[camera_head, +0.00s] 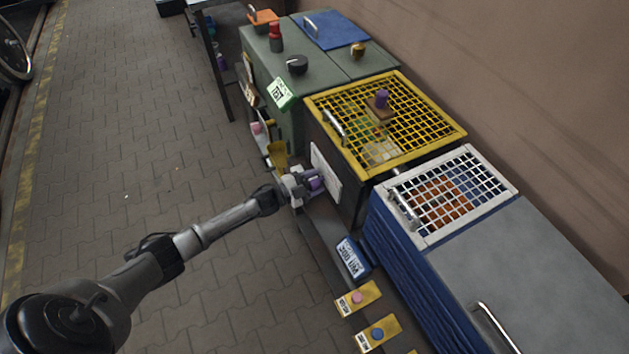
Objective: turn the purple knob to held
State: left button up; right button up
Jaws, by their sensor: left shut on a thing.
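A purple knob (317,183) sits at a white panel (327,165) on the front of the dark cabinet with the yellow grid lid. My left gripper (308,185) reaches it from the left and is shut on it. The fingers partly hide this knob, and its setting marks cannot be read. A second purple knob (382,97) stands upright on a small brown plate on the yellow grid lid (440,128), apart from the gripper. My right gripper is not in view.
A green cabinet (325,75) with a black knob (297,64) and a red knob (275,40) stands behind. A blue crate with a white grid lid (470,227) is nearer. Yellow plates with pink (357,298) and blue (377,333) buttons lie low in front. The paved floor at left is clear.

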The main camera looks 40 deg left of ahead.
pick_arm(q)
jog(key=m, duration=0.4)
jog(key=shift+r+m+b, duration=0.1)
jog(key=shift+m+b, duration=0.35)
jog(key=shift+m, duration=1.15)
jog(key=o, duration=0.9)
jog(key=shift+s+a, duration=0.1)
jog(key=p+v, duration=0.2)
jog(key=v, duration=1.1)
jog(key=shift+s+p, duration=0.3)
jog(key=shift+p, duration=0.1)
